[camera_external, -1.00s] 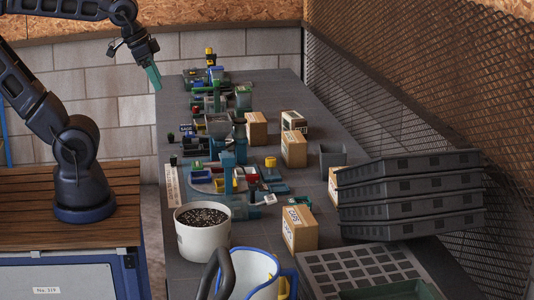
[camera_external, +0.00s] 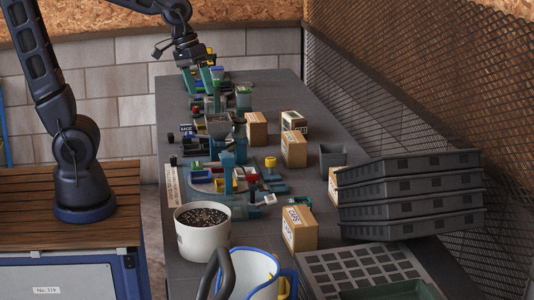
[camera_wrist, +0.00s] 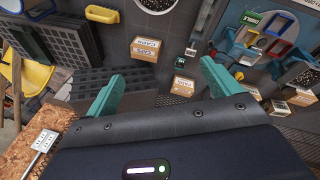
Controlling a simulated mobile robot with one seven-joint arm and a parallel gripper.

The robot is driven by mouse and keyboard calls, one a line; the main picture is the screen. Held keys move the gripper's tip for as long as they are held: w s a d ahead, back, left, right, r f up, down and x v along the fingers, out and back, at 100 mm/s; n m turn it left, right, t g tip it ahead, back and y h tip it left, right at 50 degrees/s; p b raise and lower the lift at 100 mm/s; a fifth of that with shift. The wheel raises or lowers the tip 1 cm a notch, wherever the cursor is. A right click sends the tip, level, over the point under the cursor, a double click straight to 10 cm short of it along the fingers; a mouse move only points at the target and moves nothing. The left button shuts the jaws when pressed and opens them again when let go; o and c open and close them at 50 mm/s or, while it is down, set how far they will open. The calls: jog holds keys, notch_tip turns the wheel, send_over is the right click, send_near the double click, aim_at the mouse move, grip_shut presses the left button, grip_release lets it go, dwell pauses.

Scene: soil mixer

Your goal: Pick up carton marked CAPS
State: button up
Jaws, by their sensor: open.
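Several brown cartons with printed labels stand on the bench. In the external view one is at the front (camera_external: 300,229), one mid-bench (camera_external: 294,149), one behind it (camera_external: 256,130), and one is partly hidden by the stacked trays (camera_external: 333,186). The print is too small to tell surely which says CAPS. Cartons also show in the wrist view, one upper left (camera_wrist: 145,49) and one beyond the fingers (camera_wrist: 182,86). My gripper (camera_external: 203,79) is open with green fingers, over the bench's far end.
Stacked dark trays (camera_external: 410,195) stand at right beside a mesh fence (camera_external: 420,90). A white pot of soil (camera_external: 203,233) and a pitcher (camera_external: 255,272) are in front. Small coloured parts and blue-green fixtures (camera_external: 228,160) crowd the left side. The far right bench is clear.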

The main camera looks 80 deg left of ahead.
jog(key=w+d+f+n+g+h, duration=0.1)
jog(key=w+d+f+n, duration=0.15)
jog(key=w+f, duration=0.35)
jog(key=w+d+f+n+g+h, duration=0.15)
jog(key=w+f+n, duration=0.25)
jog(key=w, duration=0.5)
jog(key=n, duration=0.7)
send_near(300, 215)
jog(key=shift+w+d+f, duration=0.35)
jog(key=shift+d+f, duration=0.2)
jog(key=shift+d, duration=0.05)
jog(key=x, duration=0.5)
jog(key=shift+f, duration=0.35)
jog(key=shift+s+a+x, duration=0.1)
jog(key=shift+s+x, duration=0.1)
jog(key=shift+x, duration=1.15)
jog(key=shift+s+a+x, duration=0.1)
jog(key=shift+s+x, duration=0.05)
jog(key=shift+x, duration=1.15)
jog(key=shift+f, duration=0.35)
jog(key=c, duration=1.2)
